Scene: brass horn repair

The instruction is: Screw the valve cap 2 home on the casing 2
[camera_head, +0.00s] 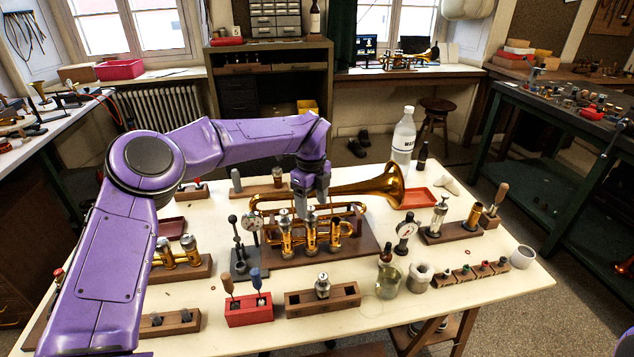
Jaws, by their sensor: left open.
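The brass horn (375,191) lies on a wooden board (362,249) in the middle of the white table, its bell to the right. Its upright valve casings stand side by side near the front; the middle one, which I take as casing 2 (311,238), has a silvery top. My left gripper (312,203) is open and points down just above that top. I cannot tell whether its fingers touch it. Valve cap 2 is too small to make out separately from the silvery tops.
Dial gauges stand left (253,224) and right (406,232) of the horn. In front are a red tool block (249,311), a wooden rack (346,300) and a glass jar (388,283). A water bottle (403,140) stands behind the bell. Bare tabletop shows at the front right.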

